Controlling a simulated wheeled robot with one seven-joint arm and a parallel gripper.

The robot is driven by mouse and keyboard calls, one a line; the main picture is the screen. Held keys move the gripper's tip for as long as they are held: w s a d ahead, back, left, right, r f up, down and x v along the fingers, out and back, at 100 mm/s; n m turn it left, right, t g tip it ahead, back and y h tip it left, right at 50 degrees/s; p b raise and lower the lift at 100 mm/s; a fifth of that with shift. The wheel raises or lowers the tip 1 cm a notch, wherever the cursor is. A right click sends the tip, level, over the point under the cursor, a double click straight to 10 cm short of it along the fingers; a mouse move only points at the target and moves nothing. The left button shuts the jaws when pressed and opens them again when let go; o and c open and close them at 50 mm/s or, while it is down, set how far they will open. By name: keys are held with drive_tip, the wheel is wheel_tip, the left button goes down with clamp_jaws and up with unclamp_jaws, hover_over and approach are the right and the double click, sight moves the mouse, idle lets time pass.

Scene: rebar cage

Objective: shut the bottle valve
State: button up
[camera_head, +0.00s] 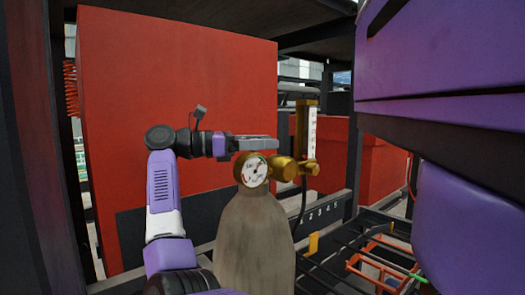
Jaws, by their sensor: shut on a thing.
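The grey gas bottle (254,245) stands upright in the middle of the head view. Brass fittings (286,169) sit at its top, with a round white-faced gauge (255,171) on the left and an upright flow tube with a marked scale (307,130) on the right. My gripper (262,143) reaches in level from the left, just above the gauge, with its jaws shut at the top of the bottle. The valve handle itself is mostly hidden by the fingers and gauge, so its turn position cannot be told.
A large red panel (180,80) stands close behind my arm. A red box (378,165) is at the right back. A dark rack with bars and an orange-red frame (380,262) lies at lower right. A dark hose (301,205) hangs beside the bottle.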

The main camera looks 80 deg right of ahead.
drive_tip(key=m+y, duration=0.1)
drive_tip(key=m+g+y, duration=0.1)
drive_tip(key=y, duration=0.1)
drive_tip(key=shift+a+r+y, duration=0.1)
drive_tip(key=shift+a+y, duration=0.1)
drive_tip(key=shift+y, duration=0.1)
drive_tip(key=shift+a+m+y+p, duration=0.15)
drive_tip(key=shift+m+y, duration=0.4)
drive_tip(key=shift+y, duration=0.15)
drive_tip(key=shift+a+m+y+p, duration=0.1)
drive_tip(key=shift+m+y+p, duration=0.05)
drive_tip(key=shift+m+y, duration=0.5)
drive_tip(key=shift+s+a+m+y, duration=0.1)
drive_tip(key=shift+m+y, duration=0.3)
drive_tip(key=shift+y, duration=0.45)
drive_tip(key=o, duration=1.4)
drive_tip(key=shift+c, duration=0.2)
drive_tip(key=shift+n+h, duration=0.7)
drive_tip(key=shift+h, duration=0.4)
